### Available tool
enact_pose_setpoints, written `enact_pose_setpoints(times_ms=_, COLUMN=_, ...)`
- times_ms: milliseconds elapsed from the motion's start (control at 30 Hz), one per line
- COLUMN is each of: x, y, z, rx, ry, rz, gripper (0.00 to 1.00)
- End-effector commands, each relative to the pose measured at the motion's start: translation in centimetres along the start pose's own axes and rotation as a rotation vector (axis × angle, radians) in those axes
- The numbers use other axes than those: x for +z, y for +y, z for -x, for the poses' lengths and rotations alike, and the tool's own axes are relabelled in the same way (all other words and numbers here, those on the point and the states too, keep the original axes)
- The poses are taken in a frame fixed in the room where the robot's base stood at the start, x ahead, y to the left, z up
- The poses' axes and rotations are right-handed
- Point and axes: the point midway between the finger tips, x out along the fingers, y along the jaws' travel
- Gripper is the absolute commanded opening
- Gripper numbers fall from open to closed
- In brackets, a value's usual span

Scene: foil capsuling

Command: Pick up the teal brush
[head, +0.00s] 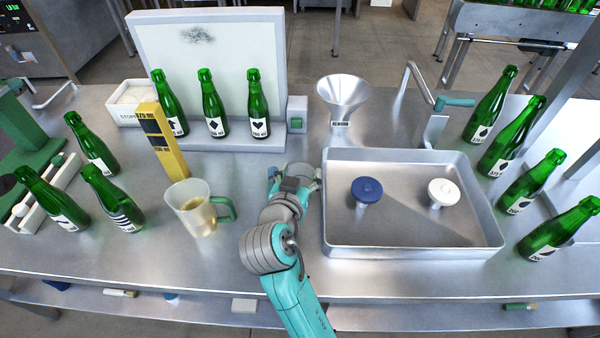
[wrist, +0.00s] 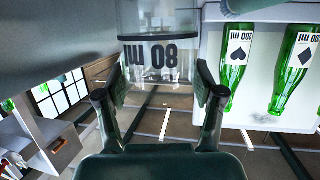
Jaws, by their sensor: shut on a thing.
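My gripper (head: 293,184) is over the middle of the steel table, left of the tray. In the wrist view its fingers (wrist: 160,98) are shut on a clear cup (wrist: 157,70) marked 80 ml, which looks upside down there. The cup is small and partly hidden by the gripper in the head view. I see no clear teal brush. A small green-handled item with a pale end (head: 520,306) lies on the lower shelf at the right, too small to identify surely.
A steel tray (head: 415,252) holds a blue-topped and a white-topped piece. A jug (head: 197,212) stands left of my arm, near a yellow block (head: 163,143). Green bottles stand at both sides and at the back. A funnel (head: 343,92) is behind.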

Motion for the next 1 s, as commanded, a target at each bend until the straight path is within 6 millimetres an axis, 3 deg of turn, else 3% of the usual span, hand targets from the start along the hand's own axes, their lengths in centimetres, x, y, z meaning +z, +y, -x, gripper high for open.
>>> enact_pose_setpoints(times_ms=267, x=0.2, y=0.0, z=-0.1, rx=0.0, ry=0.0, rz=-0.001, gripper=0.32)
enact_pose_setpoints(times_ms=300, x=0.2, y=0.0, z=-0.1, rx=-0.001, ry=0.001, rz=-0.001, gripper=0.78)
enact_pose_setpoints(times_ms=367, x=0.2, y=0.0, z=-0.1, rx=0.0, ry=0.0, rz=-0.001, gripper=0.93)
enact_pose_setpoints(times_ms=767, x=-0.1, y=0.0, z=0.0, rx=0.0, ry=0.001, rz=-0.001, gripper=0.93)
enact_pose_setpoints(times_ms=1000, x=-0.1, y=-0.1, z=3.3, rx=-0.004, ry=0.001, rz=0.0, gripper=0.93)
